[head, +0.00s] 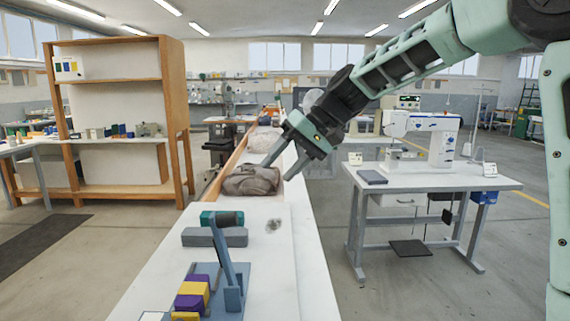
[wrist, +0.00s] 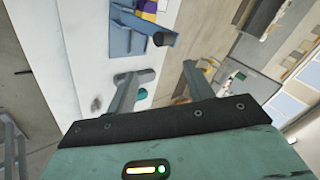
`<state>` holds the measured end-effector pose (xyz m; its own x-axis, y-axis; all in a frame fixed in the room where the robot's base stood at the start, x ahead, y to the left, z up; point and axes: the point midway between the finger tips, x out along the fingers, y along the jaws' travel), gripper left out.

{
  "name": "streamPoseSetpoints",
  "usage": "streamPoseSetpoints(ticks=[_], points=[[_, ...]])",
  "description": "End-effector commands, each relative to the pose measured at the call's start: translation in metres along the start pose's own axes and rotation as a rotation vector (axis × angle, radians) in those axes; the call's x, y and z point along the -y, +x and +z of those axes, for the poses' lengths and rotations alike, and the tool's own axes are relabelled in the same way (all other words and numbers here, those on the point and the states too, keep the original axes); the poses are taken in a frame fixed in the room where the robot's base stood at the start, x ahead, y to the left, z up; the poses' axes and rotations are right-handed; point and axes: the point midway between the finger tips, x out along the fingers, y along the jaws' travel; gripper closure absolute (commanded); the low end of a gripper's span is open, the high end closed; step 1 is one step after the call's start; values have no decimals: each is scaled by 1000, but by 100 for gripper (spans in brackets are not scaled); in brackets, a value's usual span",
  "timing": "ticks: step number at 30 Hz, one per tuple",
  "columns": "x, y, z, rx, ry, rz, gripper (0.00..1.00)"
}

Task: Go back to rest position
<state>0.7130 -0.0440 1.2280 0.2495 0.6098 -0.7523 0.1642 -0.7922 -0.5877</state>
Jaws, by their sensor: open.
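My gripper (head: 277,172) is open and empty, its two fingers spread above the long white bench (head: 275,290). In the wrist view my gripper (wrist: 156,72) shows nothing between its fingers. The blue eyelet press (head: 232,288) stands at the near end of the bench, its lever slanting up. The press (wrist: 122,38) also shows at the top of the wrist view, with a dark-ended lever (wrist: 162,39). My gripper is apart from the press, above and beyond it in the head view.
Purple and yellow blocks (head: 193,292) sit beside the press. A grey-brown bag (head: 251,180) lies farther along. A sewing machine table (head: 430,178) stands right, a wooden shelf (head: 120,190) left.

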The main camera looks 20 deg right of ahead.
Motion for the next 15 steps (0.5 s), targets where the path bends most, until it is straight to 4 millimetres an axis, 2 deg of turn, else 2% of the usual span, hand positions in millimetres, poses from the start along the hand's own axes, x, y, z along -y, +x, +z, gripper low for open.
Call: streamPoseSetpoints(ticks=[4,15], points=[[1,-6,0,0,-1,-1,48],[1,-7,0,0,-1,-1,48]])
